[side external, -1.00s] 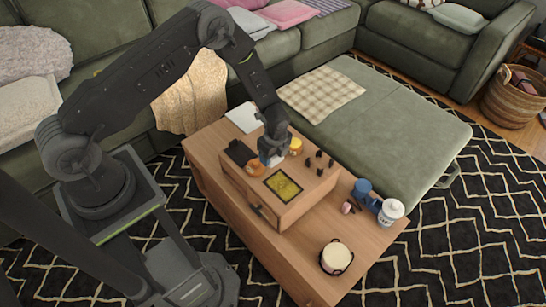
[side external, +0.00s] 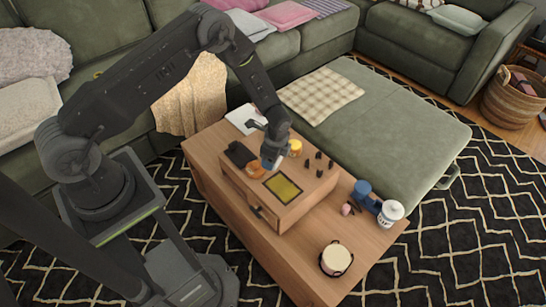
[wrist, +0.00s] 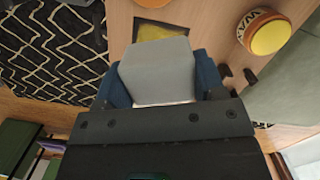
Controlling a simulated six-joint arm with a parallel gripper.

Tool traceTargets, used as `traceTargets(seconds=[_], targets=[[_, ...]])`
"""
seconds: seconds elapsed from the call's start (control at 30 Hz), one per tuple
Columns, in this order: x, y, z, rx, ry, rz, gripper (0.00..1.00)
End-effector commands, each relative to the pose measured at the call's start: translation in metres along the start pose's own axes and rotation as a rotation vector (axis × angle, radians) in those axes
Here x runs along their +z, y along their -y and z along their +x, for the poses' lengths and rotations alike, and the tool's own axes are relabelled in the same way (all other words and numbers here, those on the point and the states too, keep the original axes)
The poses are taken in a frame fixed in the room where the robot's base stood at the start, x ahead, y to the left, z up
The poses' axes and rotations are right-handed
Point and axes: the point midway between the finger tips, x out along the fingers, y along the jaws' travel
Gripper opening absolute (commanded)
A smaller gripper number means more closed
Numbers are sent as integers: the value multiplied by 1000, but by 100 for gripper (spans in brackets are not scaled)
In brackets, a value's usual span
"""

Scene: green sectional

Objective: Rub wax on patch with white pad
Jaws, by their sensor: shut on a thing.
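My gripper (side external: 271,160) is shut on the white pad (wrist: 155,70), which shows pale grey between the blue fingers in the wrist view. In the side view the pad is mostly hidden by the fingers, over the wooden box top behind the patch. The patch (side external: 283,189) is a yellow rectangle with a dark border on the box top; part of it shows beyond the pad in the wrist view (wrist: 160,32). The pad looks apart from the patch. A yellow-topped wax tin (wrist: 268,36) stands beside it, also in the side view (side external: 295,148). An orange round thing (side external: 256,170) lies near the gripper.
The wooden box (side external: 256,196) stands on a wooden table (side external: 300,255). Several small black pieces (side external: 318,163) sit at the box's right back. A dark block (side external: 240,153) lies at its left. Blue and white cups (side external: 391,211) and a round drum-like container (side external: 335,258) stand at right.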

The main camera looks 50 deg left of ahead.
Motion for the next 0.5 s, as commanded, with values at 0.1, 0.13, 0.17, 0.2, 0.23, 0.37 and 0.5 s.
traceTargets(seconds=[0.1,0.13,0.17,0.2,0.23,0.37,0.5], targets=[[-1,-2,1,35,1,-281,44],[-1,-2,2,44,1,-356,44],[-1,-2,2,52,0,-433,44],[-2,-3,2,65,1,-534,44],[-2,-3,2,74,1,-611,44],[-2,-4,3,116,3,-953,44],[-2,-5,4,160,3,-1330,44]])
